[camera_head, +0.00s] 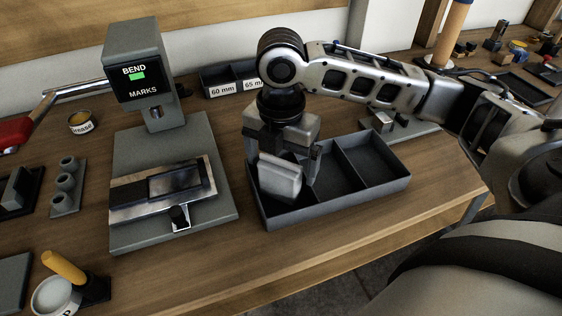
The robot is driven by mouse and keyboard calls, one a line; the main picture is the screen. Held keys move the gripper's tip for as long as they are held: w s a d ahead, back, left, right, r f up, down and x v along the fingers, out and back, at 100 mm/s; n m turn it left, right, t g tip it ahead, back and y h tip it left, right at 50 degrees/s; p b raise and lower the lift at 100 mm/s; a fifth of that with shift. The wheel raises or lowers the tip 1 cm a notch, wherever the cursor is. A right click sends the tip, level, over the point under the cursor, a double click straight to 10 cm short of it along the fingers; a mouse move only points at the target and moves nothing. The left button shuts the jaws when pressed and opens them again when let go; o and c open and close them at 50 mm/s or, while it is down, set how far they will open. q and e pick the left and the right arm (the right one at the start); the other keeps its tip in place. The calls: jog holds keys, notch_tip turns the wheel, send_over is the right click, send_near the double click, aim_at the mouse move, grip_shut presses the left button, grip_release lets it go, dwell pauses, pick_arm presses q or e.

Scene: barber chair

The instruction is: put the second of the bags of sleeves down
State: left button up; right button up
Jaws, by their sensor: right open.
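A pale grey bag of sleeves (280,178) sits in the left compartment of a dark divided tray (322,208), slightly tilted. My right gripper (283,168) reaches down over that compartment from the right. Its fingers are open, one on each side of the bag; I cannot tell whether either touches it. The gripper hides the back of the compartment. The middle and right compartments look empty. No other bag is clearly visible. My left gripper is not in view.
A machine (137,75) reading "BEND MARKS" stands left of the tray on a grey base plate (216,216). Bins labelled 60 mm and 65 mm (222,88) stand behind. A small tin (82,122) and a yellow-handled tool (64,267) are at left. The front wooden strip is clear.

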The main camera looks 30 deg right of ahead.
pick_arm(q)
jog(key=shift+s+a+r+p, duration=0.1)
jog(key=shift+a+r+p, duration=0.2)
jog(key=shift+p, duration=0.8)
pick_arm(e)
notch_tip(320, 180, up, 12)
jog(key=shift+f, duration=0.25)
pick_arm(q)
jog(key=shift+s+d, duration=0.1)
pick_arm(e)
jog(key=shift+s, duration=0.1)
